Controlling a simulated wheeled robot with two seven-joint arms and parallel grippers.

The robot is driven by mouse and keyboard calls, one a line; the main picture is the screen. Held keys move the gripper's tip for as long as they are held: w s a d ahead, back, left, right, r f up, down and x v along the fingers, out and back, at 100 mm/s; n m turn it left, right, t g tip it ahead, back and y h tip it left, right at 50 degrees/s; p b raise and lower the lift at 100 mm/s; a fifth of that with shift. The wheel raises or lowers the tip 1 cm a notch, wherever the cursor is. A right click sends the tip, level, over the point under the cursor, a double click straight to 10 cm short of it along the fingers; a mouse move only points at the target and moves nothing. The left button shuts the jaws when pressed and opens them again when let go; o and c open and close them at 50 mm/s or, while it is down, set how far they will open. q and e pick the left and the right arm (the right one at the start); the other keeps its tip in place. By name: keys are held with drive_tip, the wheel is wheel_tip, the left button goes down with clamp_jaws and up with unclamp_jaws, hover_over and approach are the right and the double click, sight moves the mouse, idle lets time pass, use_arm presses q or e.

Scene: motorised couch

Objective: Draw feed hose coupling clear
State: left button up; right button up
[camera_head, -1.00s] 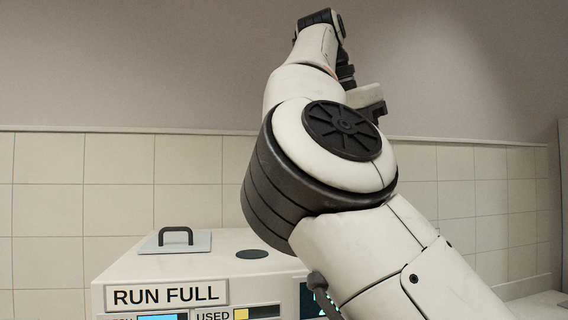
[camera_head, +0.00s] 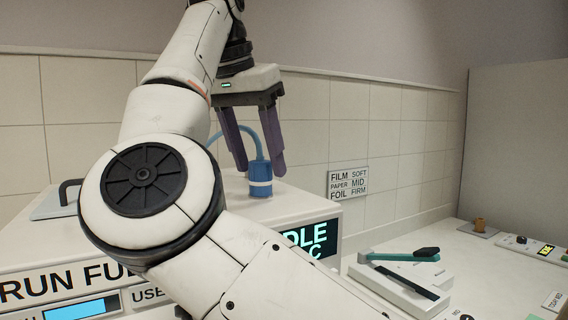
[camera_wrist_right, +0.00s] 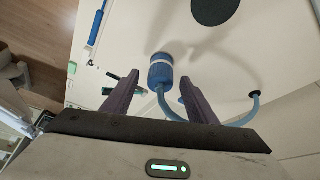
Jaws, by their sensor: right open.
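The feed hose coupling (camera_head: 260,180) is a blue cylinder with a pale band. It stands upright on top of the white machine (camera_head: 310,208). A blue hose (camera_head: 232,131) curves from it; in the right wrist view the hose (camera_wrist_right: 250,112) runs to a dark port in the machine top. My right gripper (camera_head: 259,168) is open above the machine, its two dark purple fingers pointing down. In the right wrist view the coupling (camera_wrist_right: 161,74) shows between and just beyond the fingertips; contact cannot be told. My left gripper is not in view.
A lidded plate with a dark handle (camera_head: 68,190) is on the machine top at left, partly behind my arm. A wall sign (camera_head: 348,182) lists film, paper and foil.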

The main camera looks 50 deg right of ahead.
drive_tip(key=shift+x, duration=0.9)
drive_tip(key=shift+c, duration=0.3)
clamp_jaws()
drive_tip(key=shift+r, duration=0.35)
drive_tip(key=shift+r, duration=1.45)
